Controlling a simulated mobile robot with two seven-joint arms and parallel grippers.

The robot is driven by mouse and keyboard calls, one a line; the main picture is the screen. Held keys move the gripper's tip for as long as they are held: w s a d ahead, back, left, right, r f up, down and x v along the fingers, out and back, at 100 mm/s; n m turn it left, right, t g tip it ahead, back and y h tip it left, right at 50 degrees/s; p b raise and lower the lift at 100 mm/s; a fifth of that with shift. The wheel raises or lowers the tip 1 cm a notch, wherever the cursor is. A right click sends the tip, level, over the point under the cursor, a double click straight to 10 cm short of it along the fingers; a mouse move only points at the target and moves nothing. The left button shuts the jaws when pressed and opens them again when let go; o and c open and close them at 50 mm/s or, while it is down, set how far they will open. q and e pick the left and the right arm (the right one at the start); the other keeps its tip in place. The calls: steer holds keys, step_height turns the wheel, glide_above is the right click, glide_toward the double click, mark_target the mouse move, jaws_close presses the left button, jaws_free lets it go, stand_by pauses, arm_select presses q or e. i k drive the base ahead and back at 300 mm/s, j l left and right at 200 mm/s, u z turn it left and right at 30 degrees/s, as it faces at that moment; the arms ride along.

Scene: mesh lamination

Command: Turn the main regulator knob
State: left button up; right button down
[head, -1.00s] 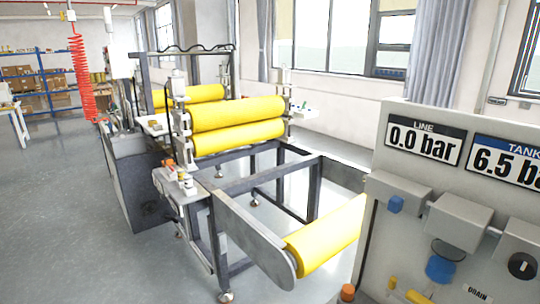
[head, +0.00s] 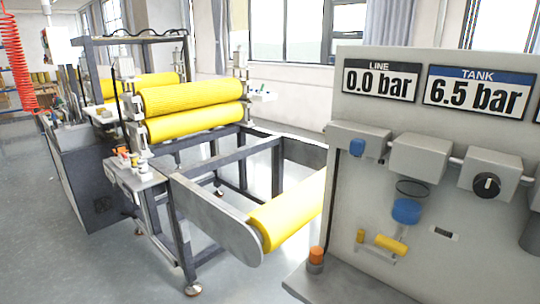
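A grey control panel (head: 460,240) stands at the right of the head view. A round black knob (head: 486,185) with a white mark sits on a grey box on it. To its left are a large blue knob (head: 406,211) below a dark ring and a smaller blue knob (head: 357,147) on another box. I cannot tell from labels which is the main regulator knob. The LINE display (head: 380,80) reads 0.0 bar and the TANK display (head: 477,92) reads 6.5 bar. Neither of my grippers is in view.
A yellow handle (head: 390,244) and an orange-topped button (head: 316,255) sit low on the panel side. A laminating machine with yellow rollers (head: 192,98) and a metal frame fills the middle. Grey floor (head: 80,262) is clear at the front left.

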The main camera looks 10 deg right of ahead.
mark_target(486, 184)
steer(key=z, duration=2)
